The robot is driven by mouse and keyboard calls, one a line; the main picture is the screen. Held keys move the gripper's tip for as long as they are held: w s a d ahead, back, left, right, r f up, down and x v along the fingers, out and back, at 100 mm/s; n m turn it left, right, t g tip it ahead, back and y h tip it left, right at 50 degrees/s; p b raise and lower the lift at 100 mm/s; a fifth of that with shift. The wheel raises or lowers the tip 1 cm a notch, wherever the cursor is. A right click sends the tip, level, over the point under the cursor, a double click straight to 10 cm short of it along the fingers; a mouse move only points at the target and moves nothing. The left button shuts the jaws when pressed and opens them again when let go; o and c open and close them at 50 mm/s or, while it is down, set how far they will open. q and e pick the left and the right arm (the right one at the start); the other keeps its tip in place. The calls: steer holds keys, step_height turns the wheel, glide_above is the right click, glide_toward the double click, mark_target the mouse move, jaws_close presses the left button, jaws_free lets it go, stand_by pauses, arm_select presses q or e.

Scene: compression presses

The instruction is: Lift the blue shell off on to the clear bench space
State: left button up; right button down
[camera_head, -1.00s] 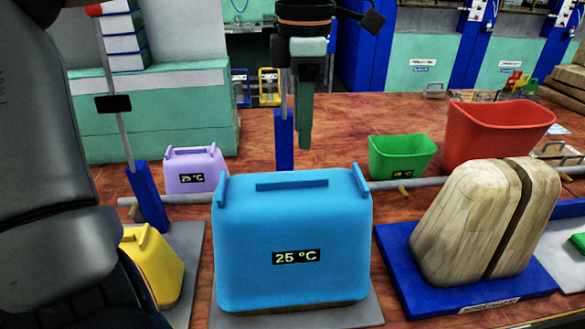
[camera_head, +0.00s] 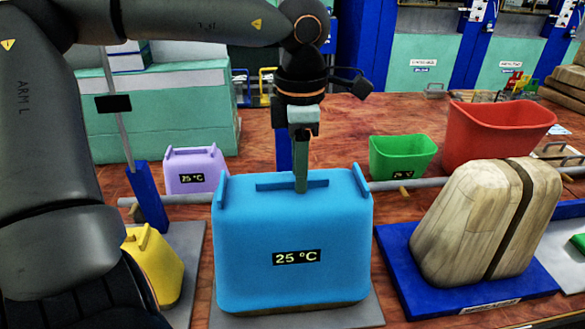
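The blue shell (camera_head: 290,225) is a large rounded cover with a "25 °C" label on its front. It sits over a wooden core (camera_head: 300,308), of which a thin strip shows at the bottom, on a grey plate (camera_head: 365,318). A raised bar (camera_head: 268,184) runs along its top. My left gripper (camera_head: 301,187) points down at the right part of this bar, with its fingers overlapping the bar in the picture. The fingers line up edge-on, so I cannot tell whether they are apart, or whether they touch the bar. My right gripper is out of view.
Clear reddish wooden bench (camera_head: 345,120) lies behind the blue shell. A purple shell (camera_head: 195,170), a yellow shell (camera_head: 153,265), a green bin (camera_head: 402,156), a red bin (camera_head: 495,132) and a split wooden form (camera_head: 470,215) on a blue plate (camera_head: 400,270) stand around it. A grey pipe (camera_head: 420,183) runs behind.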

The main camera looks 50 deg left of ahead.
arm_select(q)
jaws_close()
stand_by(1.2)
